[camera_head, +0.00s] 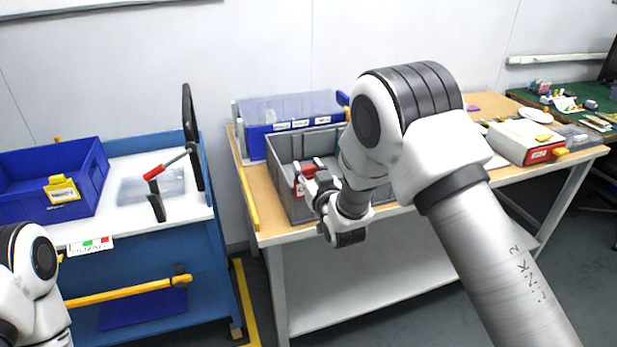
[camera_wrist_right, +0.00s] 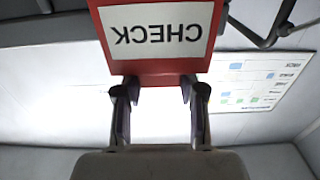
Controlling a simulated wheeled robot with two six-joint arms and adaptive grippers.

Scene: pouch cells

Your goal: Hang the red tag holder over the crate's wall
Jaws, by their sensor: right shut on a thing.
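The red tag holder (camera_wrist_right: 158,67) fills the top middle of the right wrist view, its white CHECK label upside down there. My right gripper (camera_wrist_right: 160,88) is shut on its edge, one finger on each side. In the head view the tag holder (camera_head: 300,188) is a small red patch at the left end of my right gripper (camera_head: 316,182), largely hidden. It overlaps the grey crate (camera_head: 283,152) in the picture; whether it touches the crate's wall I cannot tell. My right arm hides the crate's right part. My left gripper is out of view; only left arm links show.
A blue cart (camera_head: 205,178) on the left carries a blue bin (camera_head: 98,160) and a red-handled tool (camera_head: 168,164).

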